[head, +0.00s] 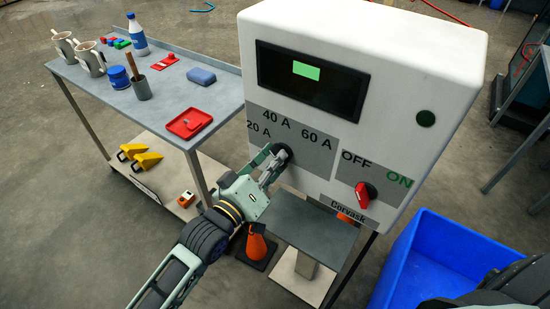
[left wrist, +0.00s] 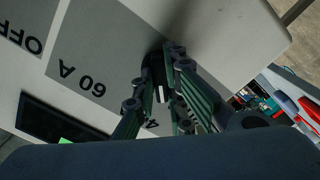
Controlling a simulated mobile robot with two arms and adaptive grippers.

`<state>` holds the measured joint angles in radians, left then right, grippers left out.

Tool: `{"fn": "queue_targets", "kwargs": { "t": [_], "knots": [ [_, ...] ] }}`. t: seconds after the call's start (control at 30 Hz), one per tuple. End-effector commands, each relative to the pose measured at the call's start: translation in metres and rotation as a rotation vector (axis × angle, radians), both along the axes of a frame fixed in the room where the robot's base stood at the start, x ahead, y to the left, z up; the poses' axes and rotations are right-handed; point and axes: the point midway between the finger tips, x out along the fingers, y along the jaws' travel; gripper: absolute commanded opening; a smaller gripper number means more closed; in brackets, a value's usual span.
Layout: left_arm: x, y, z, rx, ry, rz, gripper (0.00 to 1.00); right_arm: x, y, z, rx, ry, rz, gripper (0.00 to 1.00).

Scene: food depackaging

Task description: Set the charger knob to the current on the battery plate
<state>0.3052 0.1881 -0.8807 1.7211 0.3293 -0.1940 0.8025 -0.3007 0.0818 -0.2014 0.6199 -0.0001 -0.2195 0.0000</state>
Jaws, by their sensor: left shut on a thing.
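The white charger (head: 360,45) has a dark screen (head: 312,80) with a lit green patch. Its grey panel reads 20 A, 40 A and 60 A around a black knob (head: 286,151). The knob also shows in the left wrist view (left wrist: 156,64). My left gripper (head: 272,163) is shut on the knob, with its fingers on either side of it. A white mark shows between the fingers in the left wrist view; I cannot tell surely which label the knob points to. I cannot make out a battery plate. My right gripper is out of view.
A red switch (head: 362,197) sits below OFF and ON on the charger. A grey table (head: 225,85) at left holds mugs, a bottle and a red tray (head: 189,124). A blue bin (head: 430,262) stands at lower right.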

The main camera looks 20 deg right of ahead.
Motion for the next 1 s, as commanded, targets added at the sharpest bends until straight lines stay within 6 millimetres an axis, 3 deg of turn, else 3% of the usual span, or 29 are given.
{"fn": "queue_targets", "kwargs": {
  "t": [1.0],
  "knots": [
    [-0.001, 0.0, -0.001, 0.594, -0.754, -0.001, 0.0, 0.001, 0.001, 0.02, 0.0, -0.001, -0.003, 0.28]
  ]
}}
